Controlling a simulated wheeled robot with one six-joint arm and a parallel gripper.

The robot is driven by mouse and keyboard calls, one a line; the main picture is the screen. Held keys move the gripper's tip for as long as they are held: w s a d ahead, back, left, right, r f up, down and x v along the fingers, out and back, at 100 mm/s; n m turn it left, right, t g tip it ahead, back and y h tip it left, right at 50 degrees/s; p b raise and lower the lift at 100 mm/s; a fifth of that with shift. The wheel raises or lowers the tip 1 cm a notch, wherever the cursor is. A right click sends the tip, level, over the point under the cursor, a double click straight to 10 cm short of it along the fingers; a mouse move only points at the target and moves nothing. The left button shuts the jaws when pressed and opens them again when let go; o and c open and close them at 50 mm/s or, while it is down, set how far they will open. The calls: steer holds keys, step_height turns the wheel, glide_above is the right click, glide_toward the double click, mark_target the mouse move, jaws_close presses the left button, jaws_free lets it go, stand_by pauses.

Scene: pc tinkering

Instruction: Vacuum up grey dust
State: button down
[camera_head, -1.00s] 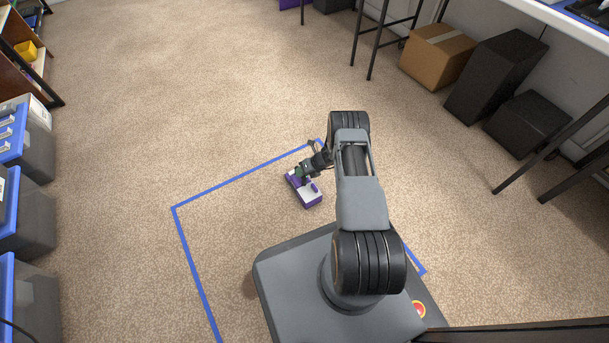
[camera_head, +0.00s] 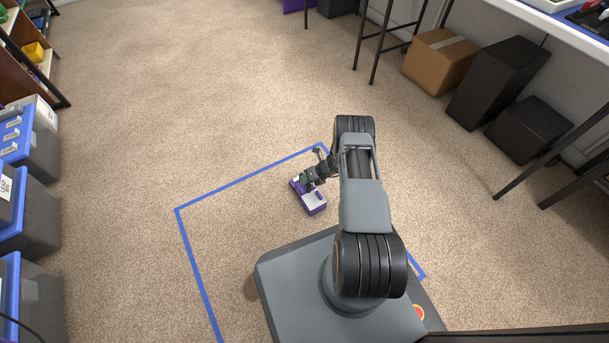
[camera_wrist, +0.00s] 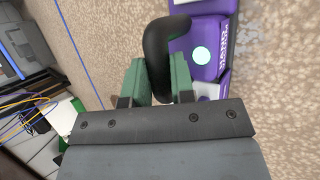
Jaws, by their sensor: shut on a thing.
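A purple and white hand vacuum (camera_head: 309,196) is at floor level inside the blue tape outline, in front of my base. In the wrist view its purple body (camera_wrist: 205,35) lies beyond my fingers, with a round pale button and white lettering. Its black handle (camera_wrist: 160,45) passes between the green fingertips. My gripper (camera_head: 307,180), also in the wrist view (camera_wrist: 158,78), is shut on that handle. I cannot tell whether the vacuum touches the carpet. No grey dust can be made out on the speckled carpet.
Blue tape (camera_head: 250,174) marks an outline on the carpet (camera_head: 180,110). Grey bins with blue lids (camera_head: 30,215) line the left. A cardboard box (camera_head: 439,60), black boxes (camera_head: 497,82) and dark table legs stand at the right. The carpet ahead is clear.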

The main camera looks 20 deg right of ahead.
steer(key=shift+s+d+f+p, duration=0.15)
steer(key=shift+s+p, duration=0.5)
steer(key=shift+s, duration=1.15)
steer(key=shift+s+d+f+p, duration=0.2)
steer(key=shift+s+p, duration=0.45)
steer(key=shift+s, duration=1.2)
steer(key=shift+s+d+r+p, duration=0.2)
steer(key=shift+s+p, duration=0.45)
steer(key=shift+s, duration=1.15)
steer(key=shift+f, duration=0.15)
step_height(320, 180, up, 7)
steer(key=p, duration=0.5)
steer(key=shift+w+d+r, duration=0.15)
steer(key=shift+w+r, duration=0.05)
steer(key=shift+w, duration=0.05)
